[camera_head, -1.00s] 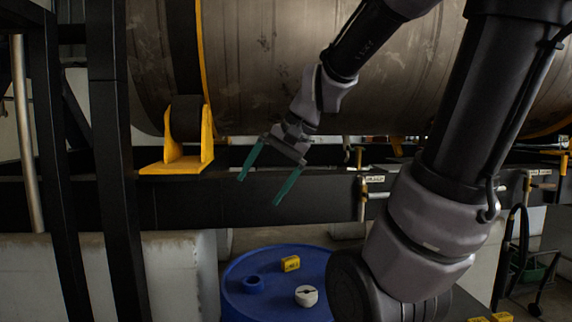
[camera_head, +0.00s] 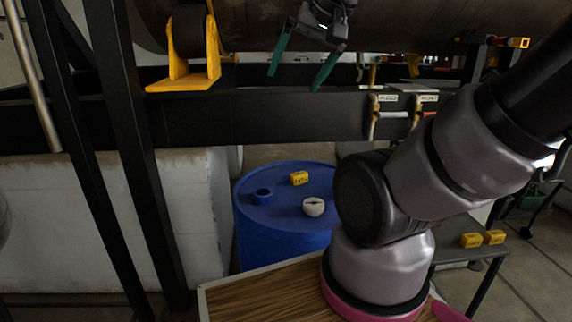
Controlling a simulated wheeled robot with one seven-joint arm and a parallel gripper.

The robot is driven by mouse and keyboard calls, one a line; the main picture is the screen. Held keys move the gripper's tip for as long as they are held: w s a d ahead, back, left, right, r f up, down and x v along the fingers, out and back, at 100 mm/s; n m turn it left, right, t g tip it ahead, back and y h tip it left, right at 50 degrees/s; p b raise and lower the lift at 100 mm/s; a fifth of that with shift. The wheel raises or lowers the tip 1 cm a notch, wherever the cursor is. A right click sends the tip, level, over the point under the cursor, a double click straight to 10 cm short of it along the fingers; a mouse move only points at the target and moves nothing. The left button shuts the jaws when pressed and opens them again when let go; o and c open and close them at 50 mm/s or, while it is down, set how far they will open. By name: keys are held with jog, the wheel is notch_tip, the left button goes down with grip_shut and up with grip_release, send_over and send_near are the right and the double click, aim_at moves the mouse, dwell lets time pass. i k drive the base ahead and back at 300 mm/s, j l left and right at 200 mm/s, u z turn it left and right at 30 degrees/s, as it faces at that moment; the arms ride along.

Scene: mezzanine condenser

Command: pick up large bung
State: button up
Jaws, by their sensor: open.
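A blue drum (camera_head: 275,252) stands on the floor below my gripper. On its top sits a round off-white piece (camera_head: 313,208) with a dark slot, which looks like a large bung. A short blue ring-shaped piece (camera_head: 263,196) with a dark centre is on the drum top to its left; I cannot tell whether it is a bung or part of the drum. My gripper (camera_head: 293,82), with two green fingers, is open and empty. It shows well above the drum top in the picture, fingers pointing down, apart from both pieces.
A small yellow block (camera_head: 299,178) lies at the back of the drum top. A dark beam (camera_head: 250,118) with a yellow bracket (camera_head: 187,62) runs behind. Black posts (camera_head: 135,150) stand at left. Two yellow blocks (camera_head: 472,240) sit on a dark table at right.

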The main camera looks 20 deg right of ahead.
aim_at(313, 206)
jog(key=k+l, duration=0.45)
jog(key=l, duration=0.25)
jog(key=k+l, duration=0.25)
jog(key=i+l+u, duration=0.1)
jog(key=l+u, duration=0.7)
jog(key=l, duration=0.15)
jog(key=l+u, duration=0.4)
jog(key=l, duration=0.15)
